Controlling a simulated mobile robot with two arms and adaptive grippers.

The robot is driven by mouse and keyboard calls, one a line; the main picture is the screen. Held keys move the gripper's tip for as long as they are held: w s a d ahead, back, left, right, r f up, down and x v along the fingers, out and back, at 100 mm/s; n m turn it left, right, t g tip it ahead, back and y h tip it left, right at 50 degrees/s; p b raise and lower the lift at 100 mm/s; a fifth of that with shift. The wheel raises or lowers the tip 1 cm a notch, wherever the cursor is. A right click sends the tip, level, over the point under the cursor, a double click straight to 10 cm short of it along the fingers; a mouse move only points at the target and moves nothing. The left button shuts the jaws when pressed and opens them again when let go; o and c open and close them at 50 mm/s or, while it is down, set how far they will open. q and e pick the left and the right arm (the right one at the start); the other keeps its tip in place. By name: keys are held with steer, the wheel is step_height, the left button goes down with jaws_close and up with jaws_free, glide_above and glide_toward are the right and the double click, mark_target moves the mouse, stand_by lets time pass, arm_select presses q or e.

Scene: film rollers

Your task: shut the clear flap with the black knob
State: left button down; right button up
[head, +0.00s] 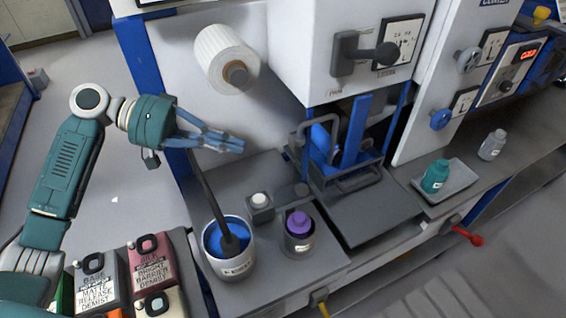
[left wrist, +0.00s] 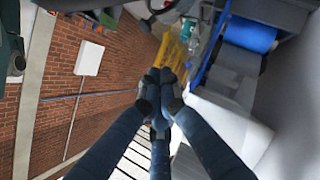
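A grey-framed opening (head: 345,182) sits low in the middle of the white machine in the head view, with a blue roller (head: 322,140) and an upright blue bar behind it. A small dark knob (head: 301,189) shows at its lower left. I cannot clearly make out a clear panel or tell its angle. My left gripper (head: 240,146) is left of the opening, in the air above the grey bench and apart from the machine's frame. Its fingers come together at the tips and hold nothing; the left wrist view also shows the tips meeting (left wrist: 160,80). My right gripper is not in view.
A black ball lever (head: 387,53) sticks out above the opening. A white roll (head: 227,60) hangs above my left gripper. A blue paint pot (head: 230,262) with a stick stands below it, beside a purple-capped jar (head: 299,238). A tray (head: 462,183) holds a teal bottle.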

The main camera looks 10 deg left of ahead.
arm_select(q)
steer(key=r, duration=0.1)
steer(key=p, duration=0.6)
glide_above(294, 195)
steer(key=w+a, duration=0.2)
steer(key=a, duration=0.1)
step_height(294, 195, down, 5)
steer(key=shift+f, duration=0.15)
steer(key=shift+s+d+f, duration=0.2)
steer(key=shift+s+f, duration=0.15)
steer(key=shift+f, duration=0.1)
steer(key=shift+d+f, duration=0.1)
